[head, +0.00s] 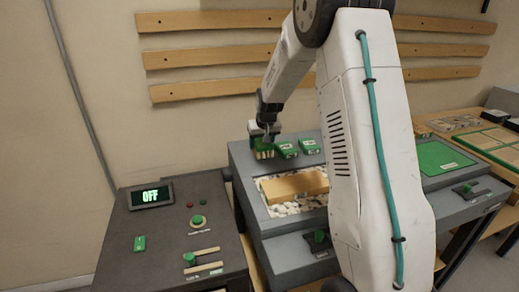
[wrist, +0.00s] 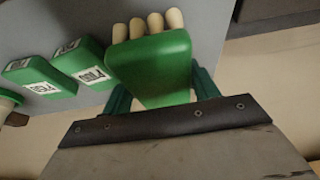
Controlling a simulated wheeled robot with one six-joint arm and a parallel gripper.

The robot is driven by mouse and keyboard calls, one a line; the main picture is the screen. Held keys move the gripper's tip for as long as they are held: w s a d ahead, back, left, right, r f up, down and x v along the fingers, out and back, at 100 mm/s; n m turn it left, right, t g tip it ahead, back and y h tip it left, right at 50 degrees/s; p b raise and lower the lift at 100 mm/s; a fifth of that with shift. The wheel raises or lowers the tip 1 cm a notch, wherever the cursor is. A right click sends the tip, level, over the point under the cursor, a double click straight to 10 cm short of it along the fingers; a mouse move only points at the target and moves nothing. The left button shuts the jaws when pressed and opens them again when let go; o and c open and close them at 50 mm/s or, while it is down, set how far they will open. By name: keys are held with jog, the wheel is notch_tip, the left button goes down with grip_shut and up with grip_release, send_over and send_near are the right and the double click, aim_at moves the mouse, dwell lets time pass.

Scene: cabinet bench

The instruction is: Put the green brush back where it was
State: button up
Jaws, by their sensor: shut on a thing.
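The green brush (wrist: 155,70), a green block with several thick cream bristles, is between the two fingers of my gripper (wrist: 162,92) in the wrist view. My gripper is shut on it. In the head view the brush (head: 263,152) hangs bristles down below my gripper (head: 266,139), at the back left corner of the grey bench (head: 243,160). I cannot tell whether the bristles touch the bench top.
Two labelled green blocks (head: 286,148) (head: 309,146) sit just right of the brush. A wooden block (head: 292,187) lies on pale chips in the bench's recess. A dark control cabinet (head: 170,235) with an "OFF" display (head: 150,196) stands at left. My arm hides part of the bench.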

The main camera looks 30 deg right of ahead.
jog(key=shift+w+d+f, duration=0.1)
jog(key=shift+w+d, duration=0.05)
jog(key=shift+w, duration=0.35)
jog(key=shift+w+d+f, duration=0.1)
jog(key=shift+w+d, duration=0.05)
jog(key=shift+w, duration=0.3)
jog(key=shift+f, duration=1.6)
jog(key=shift+s+f, duration=0.1)
jog(key=shift+f, duration=0.1)
jog(key=o, duration=1)
jog(key=shift+c, duration=0.2)
jog(key=shift+r, duration=0.1)
